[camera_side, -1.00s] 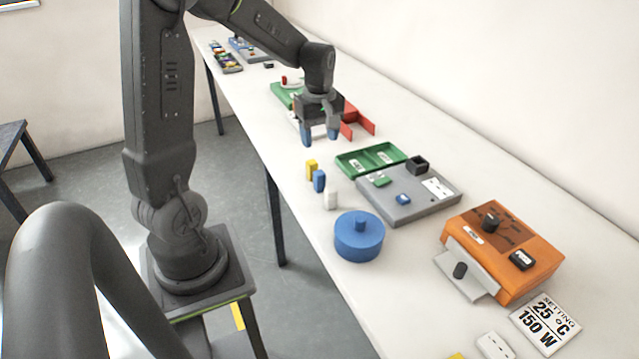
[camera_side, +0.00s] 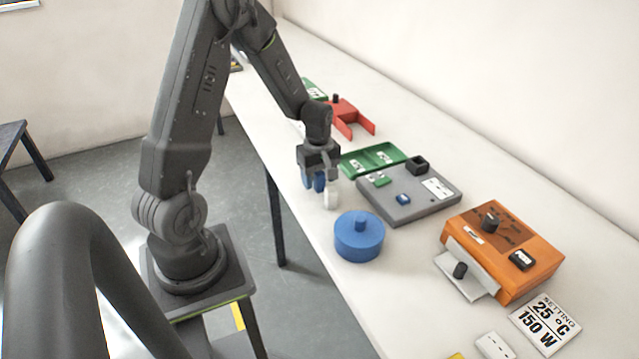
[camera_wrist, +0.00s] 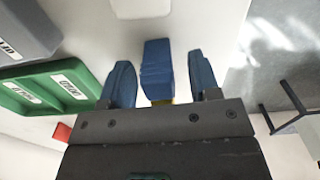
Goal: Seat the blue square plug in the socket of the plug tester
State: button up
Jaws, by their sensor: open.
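In the wrist view the blue plug (camera_wrist: 157,70) sits between the fingers, with a visible gap at each side. A flat grey box (camera_side: 405,208), which looks like the plug tester, lies to the right in the side view. It carries a green piece (camera_side: 380,180), a blue piece (camera_side: 403,199) and a white label. I cannot tell which part is the socket.
A green tray (camera_side: 352,170) and a black open cube (camera_side: 417,165) are at the grey box's back edge. A round blue container (camera_side: 358,245) stands in front. An orange device (camera_side: 527,278) is further right, a red bracket (camera_side: 367,113) behind. The table's front edge is close.

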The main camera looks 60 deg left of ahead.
jog(key=shift+f, duration=0.65)
jog(key=c, duration=1)
